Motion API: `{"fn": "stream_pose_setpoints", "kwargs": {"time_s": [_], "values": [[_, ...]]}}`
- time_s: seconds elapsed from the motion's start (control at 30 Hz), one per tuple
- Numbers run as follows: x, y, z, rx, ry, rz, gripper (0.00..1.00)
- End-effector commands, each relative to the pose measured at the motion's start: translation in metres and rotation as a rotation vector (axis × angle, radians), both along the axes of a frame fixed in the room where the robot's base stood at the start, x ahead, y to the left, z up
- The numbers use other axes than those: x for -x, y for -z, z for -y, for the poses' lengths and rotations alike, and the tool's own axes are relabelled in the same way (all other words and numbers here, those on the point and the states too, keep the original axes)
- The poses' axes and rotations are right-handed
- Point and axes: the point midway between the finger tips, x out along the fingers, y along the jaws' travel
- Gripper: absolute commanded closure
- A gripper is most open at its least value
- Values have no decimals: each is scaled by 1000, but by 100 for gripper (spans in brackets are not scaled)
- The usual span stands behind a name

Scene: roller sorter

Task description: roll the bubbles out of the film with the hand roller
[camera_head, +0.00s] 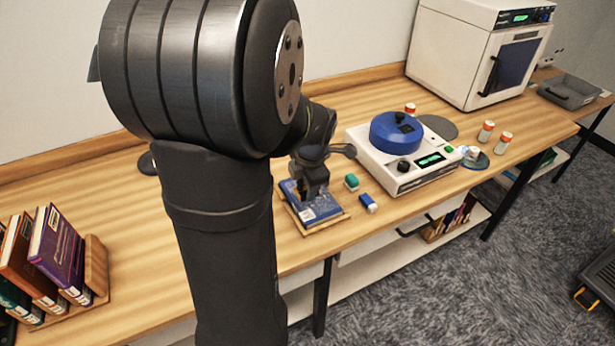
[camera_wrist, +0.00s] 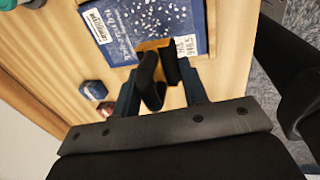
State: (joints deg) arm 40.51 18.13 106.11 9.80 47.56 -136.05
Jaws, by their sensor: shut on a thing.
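A blue book (camera_head: 325,207) lies flat on a thin wooden board (camera_head: 333,222) on the bench. In the wrist view the book's cover (camera_wrist: 128,14) carries many small pale spots, which look like bubbles under film, and white labels. My gripper (camera_head: 312,187) is over the book, pointing down. In the wrist view my gripper (camera_wrist: 161,88) is shut on a hand roller (camera_wrist: 151,82), a dark tool with an orange-yellow part (camera_wrist: 150,45) at the book's edge. I cannot tell whether the roller touches the film. My arm hides part of the bench in the head view.
A green-and-white block (camera_head: 351,182) and a blue-and-white block (camera_head: 368,204) lie right of the board. A white machine with a blue lid (camera_head: 397,131) stands beyond them. Upright books (camera_head: 60,250) stand at the left. A white oven-like box (camera_head: 470,50) is at the back.

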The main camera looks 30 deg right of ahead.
Motion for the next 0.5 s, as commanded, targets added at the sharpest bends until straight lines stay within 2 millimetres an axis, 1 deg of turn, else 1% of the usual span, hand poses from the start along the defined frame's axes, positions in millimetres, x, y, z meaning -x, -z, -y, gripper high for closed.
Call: {"fn": "stream_pose_setpoints", "kwargs": {"time_s": [0.37,0.47,0.5], "values": [[0,35,0,-1,-1,-2,78],[0,50,0,-2,0,-3,78],[0,50,5,0,2,0,81]]}}
